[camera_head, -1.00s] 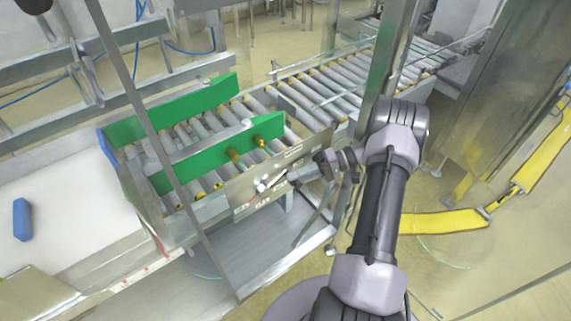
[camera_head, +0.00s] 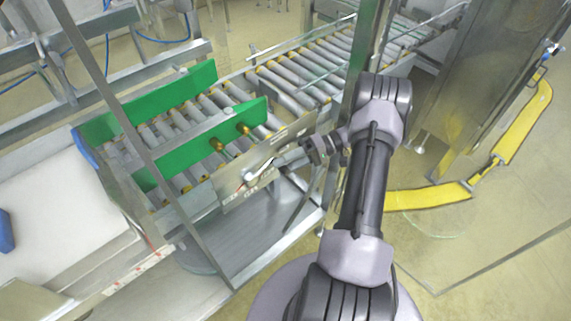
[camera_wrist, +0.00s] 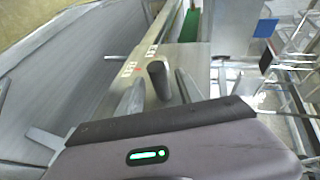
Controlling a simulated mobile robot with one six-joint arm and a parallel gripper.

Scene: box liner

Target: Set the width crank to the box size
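The width crank (camera_head: 260,172) is a light metal lever on the control panel (camera_head: 232,190) at the side of the roller conveyor. In the wrist view its dark round knob (camera_wrist: 158,80) stands between my two grey fingers, with gaps visible on both sides. My gripper (camera_wrist: 158,97) is open. In the head view my gripper (camera_head: 306,152) is right of the panel, at about crank height, and its fingertips are small. Whether the knob is fully between the fingers or just beyond them I cannot tell. The panel markings (camera_wrist: 152,50) are too small to read.
Two green guide rails (camera_head: 205,150) run along the rollers. A metal post (camera_head: 135,120) crosses the view at left. A blue object (camera_head: 5,232) lies on the white table (camera_head: 60,225). A yellow barrier (camera_head: 430,196) and a metal cabinet (camera_head: 470,90) stand at right.

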